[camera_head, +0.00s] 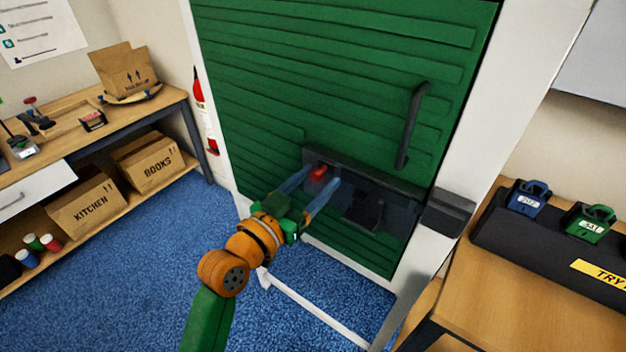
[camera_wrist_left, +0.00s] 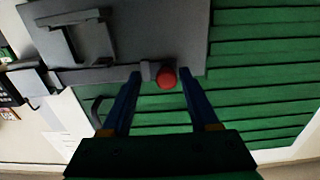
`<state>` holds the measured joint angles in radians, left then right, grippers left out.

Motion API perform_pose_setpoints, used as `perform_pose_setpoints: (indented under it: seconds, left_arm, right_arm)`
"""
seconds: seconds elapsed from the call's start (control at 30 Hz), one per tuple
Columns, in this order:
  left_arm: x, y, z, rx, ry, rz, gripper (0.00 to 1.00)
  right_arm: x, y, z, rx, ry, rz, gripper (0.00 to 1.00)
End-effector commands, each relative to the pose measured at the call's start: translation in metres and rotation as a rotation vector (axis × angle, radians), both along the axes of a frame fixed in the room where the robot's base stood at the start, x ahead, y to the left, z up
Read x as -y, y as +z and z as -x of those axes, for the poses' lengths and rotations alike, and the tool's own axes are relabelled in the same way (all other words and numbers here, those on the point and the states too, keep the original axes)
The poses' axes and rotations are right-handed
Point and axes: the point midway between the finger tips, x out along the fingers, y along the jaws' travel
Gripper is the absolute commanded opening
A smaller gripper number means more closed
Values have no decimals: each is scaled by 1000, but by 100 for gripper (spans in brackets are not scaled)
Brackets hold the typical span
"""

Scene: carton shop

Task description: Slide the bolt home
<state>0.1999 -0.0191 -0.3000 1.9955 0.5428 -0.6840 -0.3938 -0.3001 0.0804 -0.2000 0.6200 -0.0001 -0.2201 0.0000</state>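The bolt is mounted low on the green door (camera_head: 330,70), on a dark grey plate (camera_head: 385,222). Its red knob (camera_head: 317,173) is at the plate's left end in the head view. My left gripper (camera_head: 321,176) is open, with one blue finger on each side of the knob. Whether the bar's tip enters the keep, I cannot tell. My right gripper is not in view.
A black door handle (camera_head: 412,125) stands above the bolt. A workbench with cartons stands at left. Blue carpet (camera_head: 190,240) is clear between.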

Motion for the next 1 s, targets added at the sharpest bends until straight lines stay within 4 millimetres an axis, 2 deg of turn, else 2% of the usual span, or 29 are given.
perform_pose_setpoints:
  seconds: [0.17,0.4,0.53,1.0]
  left_arm:
    - [-3,0,3,2,2,-1,61]
    - [-29,-3,43,2,0,-5,61]
    - [-38,-1,56,2,0,-4,61]
    - [-40,-4,56,-9,4,-3,61]
  right_arm:
    - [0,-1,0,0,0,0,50]
    - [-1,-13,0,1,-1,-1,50]
    - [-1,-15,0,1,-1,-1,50]
    - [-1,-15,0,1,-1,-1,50]
